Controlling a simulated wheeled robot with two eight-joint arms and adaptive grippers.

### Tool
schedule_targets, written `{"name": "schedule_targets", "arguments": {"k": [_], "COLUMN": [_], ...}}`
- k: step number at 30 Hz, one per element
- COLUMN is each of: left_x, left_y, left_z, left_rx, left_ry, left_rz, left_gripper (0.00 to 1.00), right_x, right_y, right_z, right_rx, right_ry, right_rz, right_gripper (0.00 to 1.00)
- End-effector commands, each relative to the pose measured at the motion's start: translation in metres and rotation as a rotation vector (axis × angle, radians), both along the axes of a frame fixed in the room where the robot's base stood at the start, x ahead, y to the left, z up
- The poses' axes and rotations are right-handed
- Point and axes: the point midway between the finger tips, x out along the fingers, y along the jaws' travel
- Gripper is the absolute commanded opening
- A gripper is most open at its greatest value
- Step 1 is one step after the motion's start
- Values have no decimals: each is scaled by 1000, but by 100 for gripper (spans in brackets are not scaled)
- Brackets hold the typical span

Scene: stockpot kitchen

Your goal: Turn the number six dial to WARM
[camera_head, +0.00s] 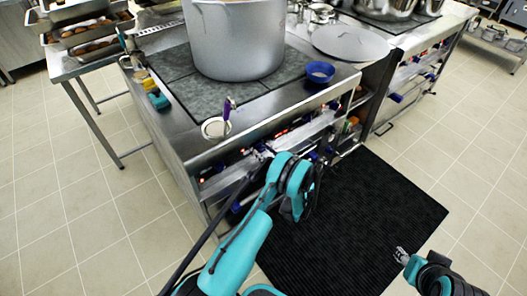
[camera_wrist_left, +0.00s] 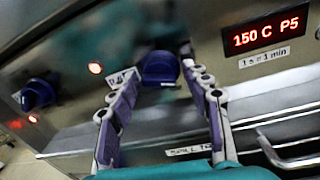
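A dark blue dial (camera_wrist_left: 160,70) sits on the stove's steel front panel in the left wrist view. My left gripper (camera_wrist_left: 158,82) is open, with one purple-padded finger on either side of this dial and the dial near the fingertips. I cannot tell whether either finger touches it. A small label (camera_wrist_left: 121,78) beside it is partly covered by the left finger, so its number is not readable. A second blue dial (camera_wrist_left: 38,94) is farther left. In the head view my left gripper (camera_head: 262,154) is at the stove's front, partly hidden by my arm. My right gripper (camera_head: 402,255) is low, over the floor.
A red display (camera_wrist_left: 267,34) reads 150 C P5, and red lights (camera_wrist_left: 95,68) glow. A bar handle (camera_wrist_left: 290,155) sticks out at lower right. The stove top carries a large pot (camera_head: 238,45), a blue bowl (camera_head: 320,72) and a ladle (camera_head: 216,127). A black mat (camera_head: 350,225) covers the floor.

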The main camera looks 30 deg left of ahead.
Motion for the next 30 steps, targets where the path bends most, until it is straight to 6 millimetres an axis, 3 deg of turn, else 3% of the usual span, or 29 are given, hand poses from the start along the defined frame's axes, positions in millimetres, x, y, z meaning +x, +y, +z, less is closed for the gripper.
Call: {"name": "schedule_targets", "arguments": {"k": [1,3,4,17,30], "left_x": [0,0,0,1,1], "left_y": [0,0,0,0,0], "left_z": [0,0,0,1,1], "left_rx": [0,0,0,-25,-161], "left_ry": [0,0,0,-62,-389], "left_rz": [0,0,0,0,-1], "left_gripper": [29,10,6,6,6], "right_x": [0,0,0,0,0], "right_y": [0,0,0,0,0], "right_z": [0,0,0,0,0], "right_rx": [0,0,0,0,0], "right_ry": [0,0,0,0,0], "right_rz": [0,0,0,0,0], "right_gripper": [40,40,40,40,40]}}
